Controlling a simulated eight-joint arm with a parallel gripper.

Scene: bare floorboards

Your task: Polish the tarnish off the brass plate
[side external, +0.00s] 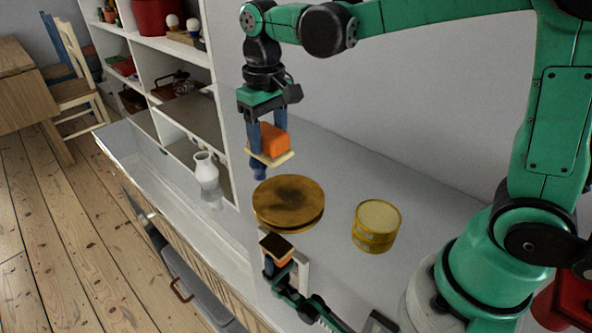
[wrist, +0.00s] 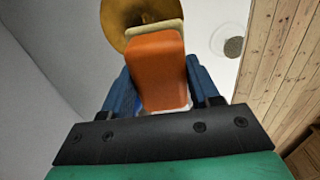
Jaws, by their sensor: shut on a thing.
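My gripper (side external: 268,142) is shut on an orange block (side external: 274,138) with a flat cream pad (side external: 272,159) beneath it. The same orange block (wrist: 160,75) and cream pad (wrist: 152,29) fill the middle of the wrist view between the blue fingers. The round brass plate (side external: 310,205) lies on the grey counter, below and slightly right of the pad. A dark brown smudge shows around its middle. The pad appears held above the plate, apart from it. In the wrist view the plate (wrist: 117,18) is partly hidden behind the pad and block.
A yellow round tin (side external: 376,238) stands right of the plate on the glossy counter (side external: 345,160). A white vase (side external: 206,170) stands at the left, near the shelves (side external: 178,45). Counter space behind the plate is clear.

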